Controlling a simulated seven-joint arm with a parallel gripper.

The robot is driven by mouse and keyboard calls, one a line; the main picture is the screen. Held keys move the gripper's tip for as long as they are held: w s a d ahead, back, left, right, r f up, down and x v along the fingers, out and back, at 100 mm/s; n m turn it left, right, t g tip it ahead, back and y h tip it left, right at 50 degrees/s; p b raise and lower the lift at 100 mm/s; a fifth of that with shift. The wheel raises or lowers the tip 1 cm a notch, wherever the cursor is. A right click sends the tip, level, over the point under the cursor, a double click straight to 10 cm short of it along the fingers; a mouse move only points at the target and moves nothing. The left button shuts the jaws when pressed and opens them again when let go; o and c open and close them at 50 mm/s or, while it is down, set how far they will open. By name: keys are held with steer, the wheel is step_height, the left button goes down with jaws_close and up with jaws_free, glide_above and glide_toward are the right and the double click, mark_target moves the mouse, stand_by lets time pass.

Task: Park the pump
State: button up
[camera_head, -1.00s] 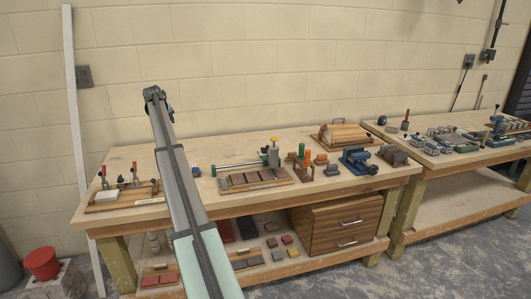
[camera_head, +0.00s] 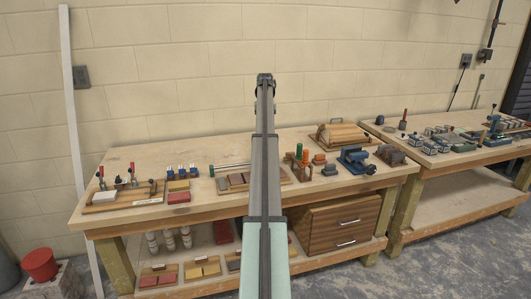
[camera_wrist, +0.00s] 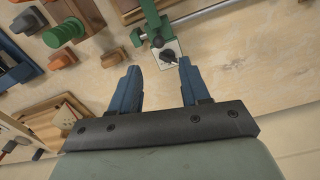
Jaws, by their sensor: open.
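A green device (camera_wrist: 150,18) with a pale base plate (camera_wrist: 170,48) and a black knob shows in the wrist view, just beyond my fingertips. It looks like the pump, but I cannot be sure. In the head view my arm hides the spot where a green post with a yellow top showed before; a green-ended rod (camera_head: 232,165) sticks out left of my arm. My gripper (camera_wrist: 158,66) is open, its two blue fingers apart with nothing held. In the head view my gripper (camera_head: 264,82) is high over the bench, seen end-on; its fingers are not clear there.
Around it on the bench (camera_head: 140,157) stand a green and orange clamp-like piece (camera_head: 303,157), a blue vice (camera_head: 355,158), a wooden roller box (camera_head: 340,135), a tile tray (camera_head: 236,181) and blue blocks (camera_head: 182,172). A drawer unit (camera_head: 343,222) sits below.

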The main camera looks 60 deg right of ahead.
step_height(320, 180, down, 14)
steer(key=shift+s+r, duration=0.1)
stand_by(0.5)
jaws_close()
stand_by(0.4)
